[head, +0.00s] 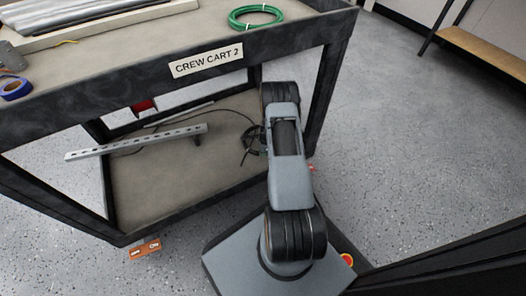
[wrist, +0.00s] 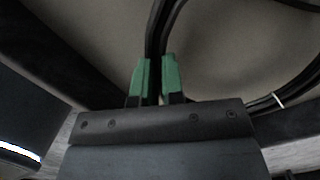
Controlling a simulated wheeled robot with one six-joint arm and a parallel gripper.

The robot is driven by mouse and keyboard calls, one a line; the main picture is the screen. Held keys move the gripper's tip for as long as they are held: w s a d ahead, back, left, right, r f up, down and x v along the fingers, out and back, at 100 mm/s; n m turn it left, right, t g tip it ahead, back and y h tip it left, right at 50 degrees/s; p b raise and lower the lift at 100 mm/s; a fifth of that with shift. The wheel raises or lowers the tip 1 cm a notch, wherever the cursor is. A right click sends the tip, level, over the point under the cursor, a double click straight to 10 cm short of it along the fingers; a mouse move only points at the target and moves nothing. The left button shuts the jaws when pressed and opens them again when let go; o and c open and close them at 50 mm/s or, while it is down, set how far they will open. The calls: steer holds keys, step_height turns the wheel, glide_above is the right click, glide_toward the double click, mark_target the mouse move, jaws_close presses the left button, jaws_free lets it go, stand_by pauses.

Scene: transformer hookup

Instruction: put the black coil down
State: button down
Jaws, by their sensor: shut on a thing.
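My gripper (wrist: 155,80) shows in the wrist view with its two green fingertips shut on the black coil (wrist: 296,88). The coil's cable runs up between the fingertips, and its loop curves round on the right, with a pale tie on it. In the head view part of the black coil (head: 250,143) shows beside my arm, over the lower shelf of the cart. My gripper is hidden behind my arm in the head view. I cannot tell whether the coil touches the shelf.
Crew Cart 2 (head: 222,66) has a green coil (head: 256,15) and a blue tape roll (head: 15,88) on its top. A slotted metal bar (head: 140,142) lies across the lower shelf (head: 165,190). An orange object (head: 145,249) is on the floor by the cart. Open floor lies to the right.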

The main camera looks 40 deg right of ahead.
steer(key=shift+f, duration=0.3)
steer(key=c, duration=1.2)
jaws_free()
steer(key=shift+c, duration=0.2)
steer(key=r+p, duration=0.1)
steer(key=r, duration=0.2)
steer(key=r+p, duration=0.2)
steer(key=d+r+p, duration=0.1)
steer(key=r, duration=0.2)
steer(key=shift+s+r, duration=0.3)
steer(key=shift+s, duration=0.05)
